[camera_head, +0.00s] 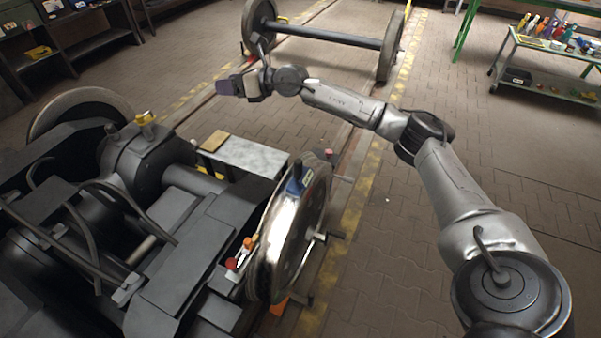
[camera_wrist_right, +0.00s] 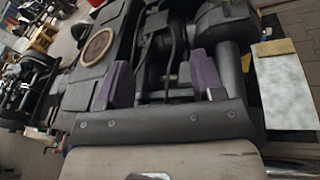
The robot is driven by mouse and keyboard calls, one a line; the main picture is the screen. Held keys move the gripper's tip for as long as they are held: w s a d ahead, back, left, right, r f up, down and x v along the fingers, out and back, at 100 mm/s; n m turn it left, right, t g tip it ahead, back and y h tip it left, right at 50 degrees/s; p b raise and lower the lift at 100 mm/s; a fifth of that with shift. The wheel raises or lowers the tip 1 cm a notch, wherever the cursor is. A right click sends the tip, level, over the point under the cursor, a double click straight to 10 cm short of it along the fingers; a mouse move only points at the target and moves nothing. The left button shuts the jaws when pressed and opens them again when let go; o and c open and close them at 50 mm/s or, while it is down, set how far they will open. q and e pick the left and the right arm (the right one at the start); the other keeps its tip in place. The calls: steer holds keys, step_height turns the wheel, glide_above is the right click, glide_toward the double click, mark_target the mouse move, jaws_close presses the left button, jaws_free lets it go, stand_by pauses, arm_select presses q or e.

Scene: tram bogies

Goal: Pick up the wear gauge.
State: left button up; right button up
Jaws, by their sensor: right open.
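A blue tool (camera_head: 297,180) with a small label sits upright on the rim of the near steel wheel (camera_head: 285,235) in the head view. It looks like the wear gauge, but I cannot be sure. My right gripper (camera_head: 229,87), with purple fingers, is up and beyond it, to the left, well apart from it. In the right wrist view the fingers (camera_wrist_right: 162,82) are spread with nothing held between them. The blue tool cannot be made out in that view. My left gripper is not in view.
The dark bogie (camera_head: 150,210) fills the lower left. A pale plate (camera_head: 245,156) with a brown block (camera_head: 214,141) lies beside the wheel. A free wheelset (camera_head: 330,36) stands at the back. A tool cart (camera_head: 555,45) stands at the far right.

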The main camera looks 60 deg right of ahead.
steer(key=s+d+f+n+g+h, duration=0.1)
steer(key=s+d+f+g, duration=0.15)
steer(key=f+g, duration=0.2)
steer(key=s+d+f+n+g+h, duration=0.1)
steer(key=s+d+f+g+h, duration=0.15)
steer(key=f, duration=0.35)
steer(key=n+g+h, duration=0.1)
steer(key=g+h, duration=0.1)
steer(key=g, duration=0.6)
glide_toward(298, 161)
steer(key=shift+y, duration=0.25)
steer(key=f+b, duration=0.1)
steer(key=f, duration=0.1)
steer(key=f+b, duration=0.1)
steer(key=f, duration=0.1)
steer(key=f+b, duration=0.1)
steer(key=f, duration=0.1)
steer(key=shift+w+d, duration=0.1)
steer(key=shift+d, duration=0.25)
steer(key=shift+f+b, duration=1.35)
steer(key=shift+f, duration=1.35)
steer(key=shift+r, duration=0.1)
steer(key=c, duration=1)
jaws_close()
